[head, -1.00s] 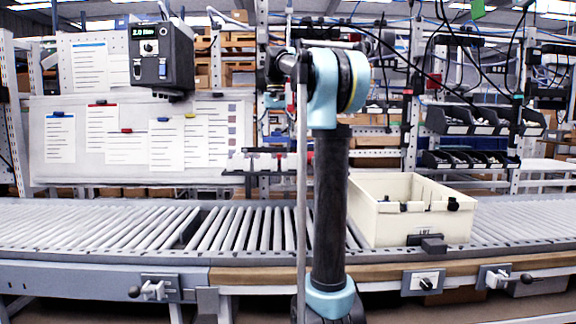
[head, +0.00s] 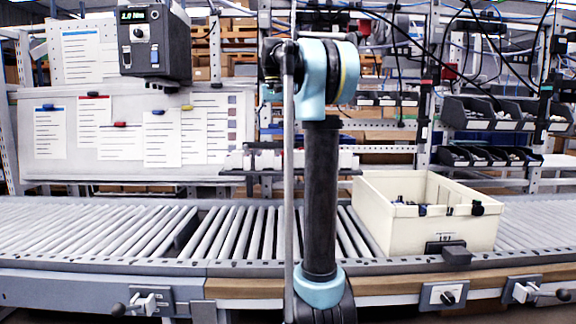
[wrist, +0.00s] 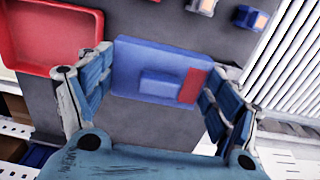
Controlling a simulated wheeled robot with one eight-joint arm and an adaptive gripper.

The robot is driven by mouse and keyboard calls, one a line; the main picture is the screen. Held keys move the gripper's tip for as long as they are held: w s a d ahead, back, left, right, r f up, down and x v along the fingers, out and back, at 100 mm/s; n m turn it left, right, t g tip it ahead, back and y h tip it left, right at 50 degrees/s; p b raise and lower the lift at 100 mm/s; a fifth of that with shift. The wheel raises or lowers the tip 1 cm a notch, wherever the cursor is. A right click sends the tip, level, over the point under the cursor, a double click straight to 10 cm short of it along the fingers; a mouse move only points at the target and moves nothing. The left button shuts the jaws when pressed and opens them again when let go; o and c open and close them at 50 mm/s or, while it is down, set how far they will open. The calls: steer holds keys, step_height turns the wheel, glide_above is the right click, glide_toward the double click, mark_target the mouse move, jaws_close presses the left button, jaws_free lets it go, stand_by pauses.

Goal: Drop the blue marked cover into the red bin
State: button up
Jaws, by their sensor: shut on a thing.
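The blue cover (wrist: 143,57) shows in the wrist view, a flat blue piece with a raised block and a red patch at its right end. My gripper (wrist: 152,85) has its two fingers at the cover's left and right ends and is shut on it. The red bin (wrist: 55,35) is at the upper left of the wrist view, just left of the cover; its visible inside looks empty. In the head view my arm stands upright in front of the conveyor; my gripper, the cover and the red bin are not seen there.
In the wrist view, a dark grey surface (wrist: 165,120) lies under the cover, with small pieces (wrist: 248,17) at the upper right. In the head view, a roller conveyor (head: 235,232) carries a cream crate (head: 470,235). A dark box-shaped device (head: 153,42) is at the upper left.

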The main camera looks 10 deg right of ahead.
steer(key=shift+d+f, duration=0.15)
steer(key=shift+f, duration=4.85)
steer(key=o, duration=1.2)
steer(key=shift+f, duration=0.1)
